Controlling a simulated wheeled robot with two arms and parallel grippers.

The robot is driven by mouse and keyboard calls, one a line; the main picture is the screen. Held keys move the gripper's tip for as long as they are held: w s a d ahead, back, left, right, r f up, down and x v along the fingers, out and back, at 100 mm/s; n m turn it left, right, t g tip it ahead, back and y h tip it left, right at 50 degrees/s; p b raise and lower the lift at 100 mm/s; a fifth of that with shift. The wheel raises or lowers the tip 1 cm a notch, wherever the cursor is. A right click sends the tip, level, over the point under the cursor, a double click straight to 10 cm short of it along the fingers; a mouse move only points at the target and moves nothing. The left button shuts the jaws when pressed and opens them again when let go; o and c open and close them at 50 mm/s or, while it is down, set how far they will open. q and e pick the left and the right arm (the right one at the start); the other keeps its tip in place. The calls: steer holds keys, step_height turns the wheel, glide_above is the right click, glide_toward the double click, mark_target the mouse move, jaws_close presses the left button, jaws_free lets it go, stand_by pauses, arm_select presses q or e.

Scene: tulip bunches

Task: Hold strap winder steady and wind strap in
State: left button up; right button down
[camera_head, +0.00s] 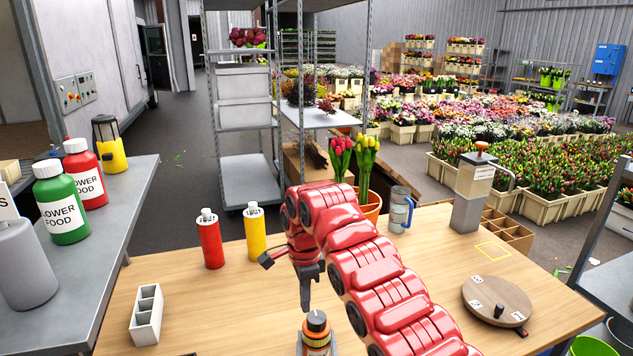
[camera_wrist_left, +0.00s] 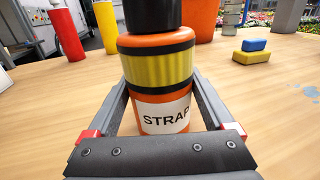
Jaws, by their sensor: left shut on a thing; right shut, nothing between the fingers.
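The strap winder (camera_head: 317,330) is an orange cylinder with a black top, at the bottom edge of the head view. In the left wrist view the winder (camera_wrist_left: 160,68) stands upright, with a yellow ribbed band between black rings and a white label reading STRAP. My left gripper (camera_wrist_left: 158,100) is shut on it, one finger along each side. My right gripper (camera_head: 306,302) points down with its fingers together and empty, just above and left of the winder's top in the head view. I cannot tell whether it touches the top. No loose strap end shows.
Red (camera_head: 210,240) and yellow (camera_head: 255,232) bottles stand behind the winder. A grey divided holder (camera_head: 146,316) is at left, a round wooden board (camera_head: 497,304) at right. Yellow and blue blocks (camera_wrist_left: 250,51) show in the left wrist view. My right arm hides the table's middle.

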arm_select(q)
steer(key=o, duration=1.5)
steer(key=shift+o, duration=0.2)
